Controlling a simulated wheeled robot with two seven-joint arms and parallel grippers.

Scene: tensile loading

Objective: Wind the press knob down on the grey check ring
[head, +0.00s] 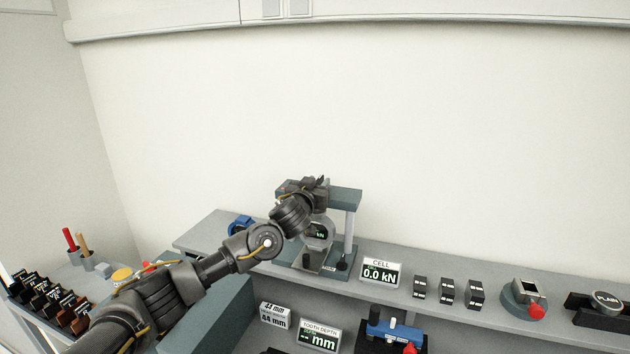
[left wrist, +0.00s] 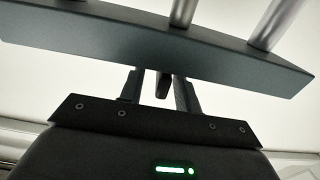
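The press (head: 345,198) stands at the back of the grey bench, with a dark teal crossbeam on light metal posts and a round kN display (head: 320,234). My left gripper (head: 320,182) is above the crossbeam, mostly hidden by its own wrist. In the left wrist view the two fingers (left wrist: 160,92) stand apart at the crossbeam (left wrist: 150,45). A small dark upright piece (left wrist: 163,85) shows between them, with light gaps beside it; I cannot tell whether it is the knob. I cannot make out the grey check ring. My right gripper is not in view.
A CELL display (head: 380,272) reading 0.0 kN stands right of the press. Several dark blocks (head: 447,291) and a round fixture with a red knob (head: 525,298) follow along the bench. A TOOTH DEPTH display (head: 319,337) is below in front. The wall behind is bare.

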